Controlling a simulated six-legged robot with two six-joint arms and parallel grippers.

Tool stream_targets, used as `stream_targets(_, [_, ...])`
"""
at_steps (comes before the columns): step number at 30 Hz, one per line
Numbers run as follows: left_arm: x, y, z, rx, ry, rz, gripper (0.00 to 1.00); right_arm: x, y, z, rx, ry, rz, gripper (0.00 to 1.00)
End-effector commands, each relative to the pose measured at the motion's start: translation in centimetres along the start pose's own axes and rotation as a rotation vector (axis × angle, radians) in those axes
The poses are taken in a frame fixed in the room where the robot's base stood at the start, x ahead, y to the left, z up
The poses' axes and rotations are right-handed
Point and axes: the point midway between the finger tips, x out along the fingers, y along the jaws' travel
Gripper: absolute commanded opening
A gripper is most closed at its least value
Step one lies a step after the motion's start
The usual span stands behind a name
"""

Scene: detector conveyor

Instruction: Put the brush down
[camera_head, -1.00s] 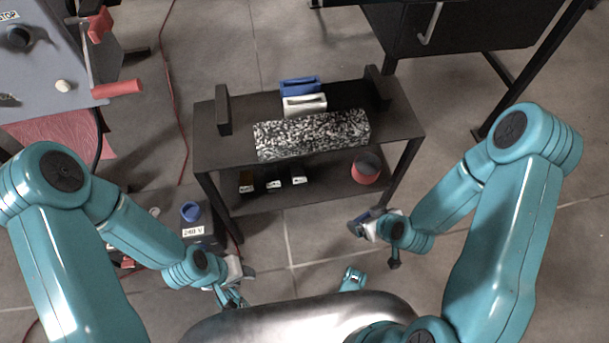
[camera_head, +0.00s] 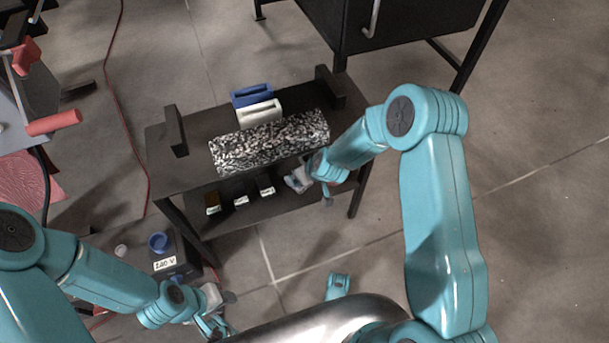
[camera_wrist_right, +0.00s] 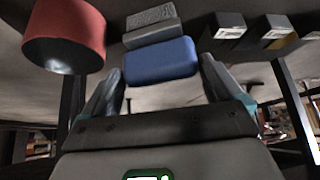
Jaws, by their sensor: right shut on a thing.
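The brush (camera_wrist_right: 161,62) has a blue body with a speckled grey part (camera_wrist_right: 150,18) beyond it. In the right wrist view it sits between the two fingers of my right gripper (camera_wrist_right: 163,88), which is shut on it. In the head view my right gripper (camera_head: 298,179) is at the front right of the black cart, at the lower shelf (camera_head: 250,212). The brush is hard to make out there. I cannot tell whether it touches the shelf. My left gripper (camera_head: 216,309) is low at the front left, away from the cart; its jaws are too small to read.
A speckled block (camera_head: 268,142), a blue holder (camera_head: 251,95) and a white holder (camera_head: 259,112) are on the cart top. Small labelled boxes (camera_head: 240,200) are on the lower shelf. A red cylinder (camera_wrist_right: 65,35) is close to my right gripper. A box with a blue knob (camera_head: 160,243) stands left.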

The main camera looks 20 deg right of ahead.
Motion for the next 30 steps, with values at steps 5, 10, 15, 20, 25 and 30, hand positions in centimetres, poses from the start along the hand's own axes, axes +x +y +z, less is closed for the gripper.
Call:
stream_targets(5, [0.9,-0.5,-0.2,-0.007,0.006,-0.001,0.38,1.2,0.0,1.1,0.001,-0.003,0.000,0.65])
stream_targets(10, [0.8,-0.5,-0.2,-0.006,0.006,-0.001,0.38,1.1,0.0,1.1,0.001,-0.003,0.000,0.65])
stream_targets(15, [0.9,-0.5,-0.3,-0.007,0.007,-0.001,0.38,1.2,0.0,1.2,0.001,-0.004,0.000,1.00])
stream_targets(20, [0.9,-0.5,-0.2,-0.007,0.006,-0.001,0.38,1.2,0.0,1.2,0.001,-0.004,0.000,1.00])
stream_targets(25, [0.3,-0.2,-0.1,-0.004,0.004,0.000,0.38,-0.2,0.0,1.0,0.001,-0.004,0.000,1.00])
stream_targets(30, [-1.0,0.5,0.2,0.004,-0.005,0.000,0.38,-4.1,0.1,0.8,0.001,-0.003,0.001,1.00])
